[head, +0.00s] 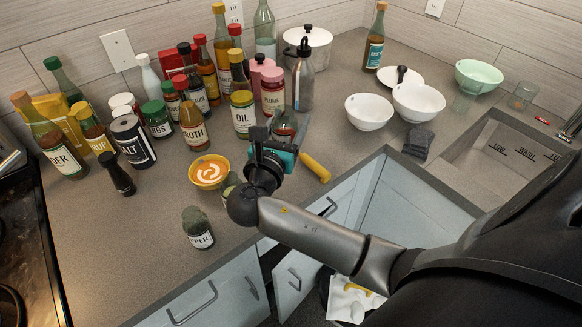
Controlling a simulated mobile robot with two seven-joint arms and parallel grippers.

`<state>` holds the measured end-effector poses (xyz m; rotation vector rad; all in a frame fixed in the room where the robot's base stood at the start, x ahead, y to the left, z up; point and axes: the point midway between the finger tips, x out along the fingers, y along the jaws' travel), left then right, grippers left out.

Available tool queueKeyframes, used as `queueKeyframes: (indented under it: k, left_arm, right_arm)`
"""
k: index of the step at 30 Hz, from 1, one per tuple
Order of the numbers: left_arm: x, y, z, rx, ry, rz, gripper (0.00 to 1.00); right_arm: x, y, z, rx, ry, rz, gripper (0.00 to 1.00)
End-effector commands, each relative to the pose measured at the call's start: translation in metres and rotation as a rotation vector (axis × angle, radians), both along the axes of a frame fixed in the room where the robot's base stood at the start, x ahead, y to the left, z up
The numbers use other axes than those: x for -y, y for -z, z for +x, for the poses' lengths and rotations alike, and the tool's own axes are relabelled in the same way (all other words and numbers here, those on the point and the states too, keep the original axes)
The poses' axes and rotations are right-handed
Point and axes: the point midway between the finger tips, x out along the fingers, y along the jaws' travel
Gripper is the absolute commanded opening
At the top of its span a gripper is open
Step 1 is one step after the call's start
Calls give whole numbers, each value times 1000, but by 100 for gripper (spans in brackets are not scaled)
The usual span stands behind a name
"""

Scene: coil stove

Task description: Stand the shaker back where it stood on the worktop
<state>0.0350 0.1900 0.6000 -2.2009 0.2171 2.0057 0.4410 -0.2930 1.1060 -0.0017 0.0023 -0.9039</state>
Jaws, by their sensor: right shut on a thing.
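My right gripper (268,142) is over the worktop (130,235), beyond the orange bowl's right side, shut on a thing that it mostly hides. I take that thing to be the shaker, a small clear container with reddish contents (284,122) showing just behind the gripper. Its base and the jaws' contact are hidden, so I cannot tell whether it touches the worktop. A jar with a PEPPER label (199,229) stands upright alone near the front edge. My left gripper is not in view.
An orange bowl (209,172) and a small greenish jar (230,184) stand left of my right wrist. Bottles and jars, including one labelled OIL (243,115), crowd the back left. A yellow handle (315,168) lies near the front edge. White bowls (369,112) and a sink (490,160) are right.

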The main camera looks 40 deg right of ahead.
Motion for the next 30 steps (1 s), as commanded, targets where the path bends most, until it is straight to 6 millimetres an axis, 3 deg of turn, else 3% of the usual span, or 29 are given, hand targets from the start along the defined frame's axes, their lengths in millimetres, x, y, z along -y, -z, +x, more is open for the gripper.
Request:
queueKeyframes:
  k: [3,9,14,22,30]
  left_arm:
    - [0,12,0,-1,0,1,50]
    - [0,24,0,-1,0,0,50]
    - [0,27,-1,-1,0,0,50]
    - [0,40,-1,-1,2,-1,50]
    - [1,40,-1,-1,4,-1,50]
  right_arm:
    - [0,37,0,-3,0,-2,0]
    - [0,78,0,1,-1,-1,0]
    - [0,90,1,3,-1,1,0]
    - [0,127,1,2,-2,-1,0]
    - [0,131,1,4,-2,1,0]
